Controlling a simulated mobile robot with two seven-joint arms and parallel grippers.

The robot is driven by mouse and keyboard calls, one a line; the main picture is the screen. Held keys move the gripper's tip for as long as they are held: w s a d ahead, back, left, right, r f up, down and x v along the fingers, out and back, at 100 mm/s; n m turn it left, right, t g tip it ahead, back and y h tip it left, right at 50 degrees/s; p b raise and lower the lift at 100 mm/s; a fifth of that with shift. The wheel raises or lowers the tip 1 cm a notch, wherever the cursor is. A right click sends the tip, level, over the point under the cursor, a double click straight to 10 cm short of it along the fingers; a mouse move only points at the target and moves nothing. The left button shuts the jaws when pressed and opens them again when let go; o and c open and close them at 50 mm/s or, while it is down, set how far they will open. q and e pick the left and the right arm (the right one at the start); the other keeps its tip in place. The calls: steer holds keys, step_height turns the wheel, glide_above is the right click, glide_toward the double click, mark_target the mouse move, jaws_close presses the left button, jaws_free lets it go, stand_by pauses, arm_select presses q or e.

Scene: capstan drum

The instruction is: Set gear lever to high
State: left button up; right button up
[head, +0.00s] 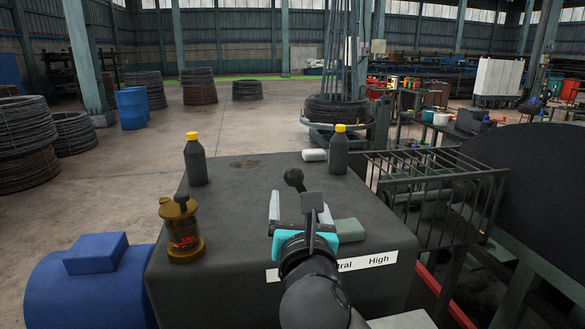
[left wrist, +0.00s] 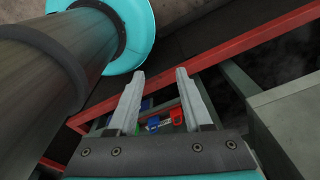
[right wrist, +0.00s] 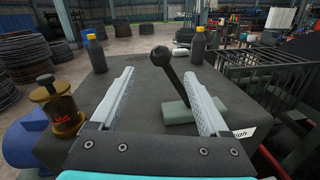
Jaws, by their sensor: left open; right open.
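The gear lever (right wrist: 172,77) is a dark rod with a ball knob, rising from a grey-green base block (right wrist: 193,108) on top of a dark box (head: 230,215). A white label strip (head: 372,262) on the box's front edge reads "High" at its right end and partly "…tral"; my arm hides the rest. My right gripper (head: 300,205) is open, with its fingers pointing toward the lever. In the right wrist view, the knob shows between and beyond the fingertips (right wrist: 160,80), apart from both. My left gripper (left wrist: 160,75) is open and empty, low near a red rail.
Two dark bottles with yellow caps (head: 195,160) (head: 339,150) and a brass oiler pot (head: 181,230) stand on the box. A blue motor (head: 90,285) is at left. A barred cage (head: 430,195) and a large dark drum (head: 530,190) are at right.

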mark_target(293, 170)
steer(key=w, duration=0.9)
steer(key=w+a, duration=0.1)
steer(key=w, duration=0.4)
steer(key=shift+w+p, duration=0.25)
steer(key=shift+p, duration=0.1)
steer(key=shift+d, duration=0.1)
jaws_close()
steer(key=shift+f, duration=0.1)
stand_by(0.9)
